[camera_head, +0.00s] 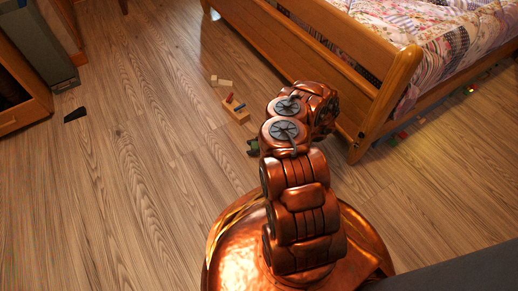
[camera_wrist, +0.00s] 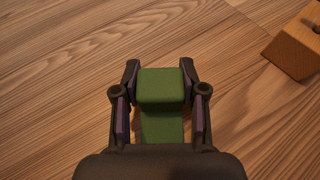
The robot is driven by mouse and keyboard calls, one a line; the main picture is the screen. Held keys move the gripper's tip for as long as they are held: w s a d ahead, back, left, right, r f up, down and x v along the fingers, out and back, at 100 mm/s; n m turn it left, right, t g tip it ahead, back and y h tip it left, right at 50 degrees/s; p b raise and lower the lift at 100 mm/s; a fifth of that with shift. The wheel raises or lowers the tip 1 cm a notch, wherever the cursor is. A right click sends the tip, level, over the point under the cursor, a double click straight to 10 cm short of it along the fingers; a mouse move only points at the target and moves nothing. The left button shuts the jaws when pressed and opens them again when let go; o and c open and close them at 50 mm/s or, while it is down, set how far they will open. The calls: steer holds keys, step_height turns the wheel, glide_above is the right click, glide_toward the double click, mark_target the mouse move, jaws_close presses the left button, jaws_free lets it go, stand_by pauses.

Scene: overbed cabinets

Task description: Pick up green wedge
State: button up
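The green wedge (camera_wrist: 162,86) is between the two fingers of my gripper (camera_wrist: 160,76) in the wrist view. The fingertips press close on both its sides, with no clear gap at the tips; my gripper looks shut on it. Its near part runs down toward the palm, and its lower end is hidden behind the gripper body. In the head view my arm hides most of the gripper; a dark green bit (camera_head: 253,148) shows at the arm's left edge. I cannot tell whether the wedge touches the floor.
A wooden block with holes (camera_wrist: 296,45) lies to the right in the wrist view. In the head view a wooden piece with coloured pegs (camera_head: 236,110) and a small pale block (camera_head: 222,82) lie beyond the arm. A bed (camera_head: 345,65) stands at right. Floor at left is mostly clear, with a dark wedge (camera_head: 75,114).

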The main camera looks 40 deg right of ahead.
steer(key=c, duration=0.6)
steer(key=shift+r, duration=0.1)
